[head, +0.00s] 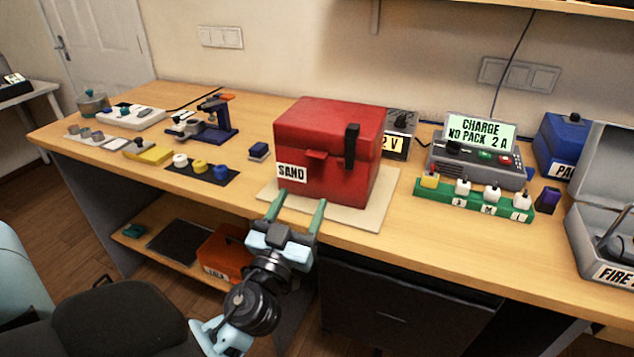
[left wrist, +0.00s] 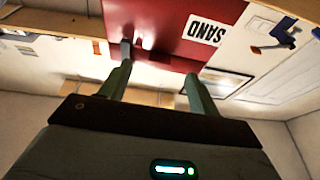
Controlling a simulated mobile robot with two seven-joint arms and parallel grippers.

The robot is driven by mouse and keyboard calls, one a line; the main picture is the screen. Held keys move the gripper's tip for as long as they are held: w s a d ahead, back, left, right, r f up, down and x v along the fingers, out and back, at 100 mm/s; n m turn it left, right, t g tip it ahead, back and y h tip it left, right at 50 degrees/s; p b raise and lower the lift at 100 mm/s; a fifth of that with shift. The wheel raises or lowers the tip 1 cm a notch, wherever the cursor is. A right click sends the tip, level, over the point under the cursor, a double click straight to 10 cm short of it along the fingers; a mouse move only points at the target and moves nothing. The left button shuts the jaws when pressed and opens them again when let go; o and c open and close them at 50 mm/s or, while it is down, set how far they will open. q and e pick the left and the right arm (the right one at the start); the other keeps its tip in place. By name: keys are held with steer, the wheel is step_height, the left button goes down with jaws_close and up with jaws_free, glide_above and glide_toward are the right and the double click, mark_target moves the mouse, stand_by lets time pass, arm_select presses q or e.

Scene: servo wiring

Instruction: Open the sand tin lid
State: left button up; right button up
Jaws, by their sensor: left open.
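The sand tin (head: 322,160) is a red box with a white SAND label, standing on a pale mat (head: 364,214) on the workbench. Its lid (head: 330,122) is down, with a red tab (head: 316,155) at the front and a dark upright latch or handle piece (head: 351,145) near the front right corner. My left gripper (head: 297,207) is open and empty in front of the tin, below the tab. In the left wrist view the fingers (left wrist: 158,85) point at the tin's red front (left wrist: 165,25). I cannot tell whether a fingertip touches it. My right gripper is not in view.
Right of the tin stand a charger (head: 470,160), a green strip (head: 475,199) with several plugs, and an open grey case (head: 600,240). Left are a yellow block (head: 154,155), a dark mat (head: 203,171) with small knobs, and a blue stand (head: 212,125). The bench's front edge runs below.

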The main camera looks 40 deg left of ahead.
mark_target(314, 157)
arm_select(q)
steer(key=shift+t, duration=0.5)
steer(key=p+x, duration=0.1)
steer(key=x, duration=0.1)
steer(key=r+x, duration=0.1)
steer(key=x, duration=0.2)
steer(key=p+x, duration=0.1)
steer(key=x, duration=0.2)
steer(key=shift+s+r+p, duration=0.35)
steer(key=shift+s, duration=0.05)
steer(key=shift+w+a, duration=0.25)
steer(key=shift+w, duration=0.35)
